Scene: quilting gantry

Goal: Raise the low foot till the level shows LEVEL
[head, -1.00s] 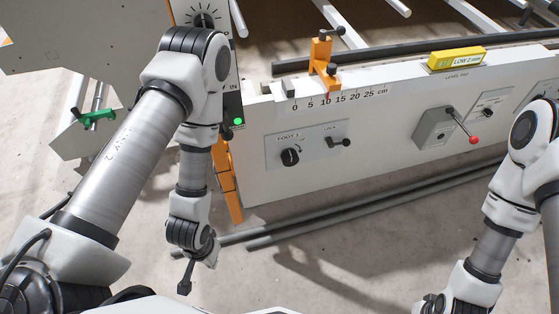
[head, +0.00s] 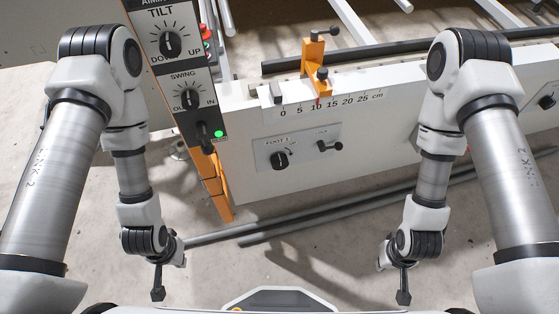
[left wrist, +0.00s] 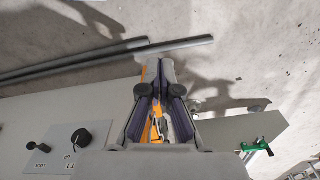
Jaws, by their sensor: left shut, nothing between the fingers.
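The foot panel (head: 297,148) is on the front of the white rail, with a round black knob (head: 279,160) marked FOOT and a black lock lever (head: 328,146) to its right. The knob (left wrist: 81,138) and lever (left wrist: 40,145) also show in the left wrist view. The level readout is not visible now. My left gripper (head: 158,285) points down, left of and nearer than the panel, touching nothing; it is shut and empty in the left wrist view (left wrist: 158,68). My right gripper (head: 403,287) hangs at the lower right, seen edge-on.
An orange clamp (head: 316,72) sits over the centimetre scale. Grey pipes (head: 300,222) lie on the floor below. My right arm covers part of the rail.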

